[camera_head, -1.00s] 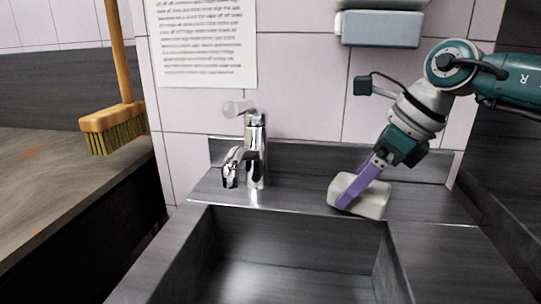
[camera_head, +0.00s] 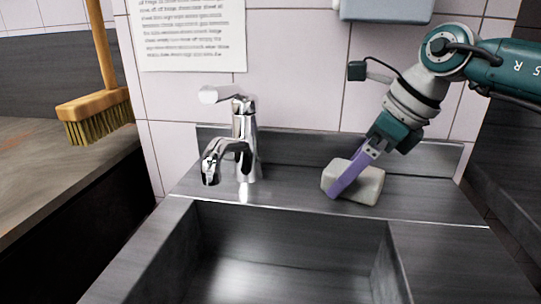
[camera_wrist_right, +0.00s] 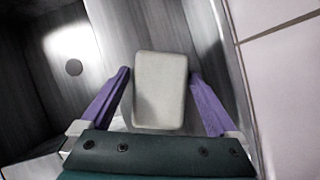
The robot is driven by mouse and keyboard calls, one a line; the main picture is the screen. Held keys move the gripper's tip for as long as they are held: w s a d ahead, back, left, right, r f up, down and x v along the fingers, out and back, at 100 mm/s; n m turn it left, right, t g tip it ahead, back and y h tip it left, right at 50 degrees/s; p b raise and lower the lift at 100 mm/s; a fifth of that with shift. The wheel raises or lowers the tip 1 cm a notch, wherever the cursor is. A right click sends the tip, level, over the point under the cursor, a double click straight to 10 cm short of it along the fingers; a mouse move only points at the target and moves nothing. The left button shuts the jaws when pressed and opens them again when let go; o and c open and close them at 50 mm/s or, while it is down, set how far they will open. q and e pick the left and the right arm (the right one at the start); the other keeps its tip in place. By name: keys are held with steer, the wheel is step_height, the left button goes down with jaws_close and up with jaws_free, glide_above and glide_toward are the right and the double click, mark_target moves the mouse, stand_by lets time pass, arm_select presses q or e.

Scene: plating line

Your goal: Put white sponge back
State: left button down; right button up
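The white sponge (camera_head: 366,187), an off-white rounded block, appears to rest on the grey ledge behind the sink, right of the tap. My right gripper (camera_head: 338,191) reaches down to it from the upper right, one purple finger in front of the sponge in the head view. In the right wrist view the sponge (camera_wrist_right: 160,90) lies between the two fingers of the right gripper (camera_wrist_right: 160,76). A narrow dark gap shows on each side, so the gripper looks open around it. The far finger is hidden in the head view. My left gripper is not in view.
A chrome tap (camera_head: 245,150) stands on the ledge (camera_head: 290,197) left of the sponge. The empty sink (camera_head: 290,255) lies in front. A low backsplash and tiled wall are close behind. A broom (camera_head: 95,108) hangs at the left; a grey wall box (camera_head: 385,9) is above.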

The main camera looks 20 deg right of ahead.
steer(key=shift+r, duration=0.3)
steer(key=shift+s+d+r, duration=0.15)
steer(key=shift+r, duration=0.1)
steer(key=shift+v, duration=0.85)
steer(key=s+d, duration=0.2)
steer(key=s, duration=0.1)
steer(key=s+d+b, duration=0.1)
steer(key=s+d, duration=0.1)
steer(key=s, duration=0.1)
steer(key=s+d, duration=0.2)
steer(key=s, duration=0.1)
steer(key=shift+d+r, duration=0.1)
steer(key=shift+d, duration=0.15)
steer(key=shift+s+d+r, duration=0.1)
steer(key=shift+s+d, duration=0.15)
steer(key=shift+s, duration=0.2)
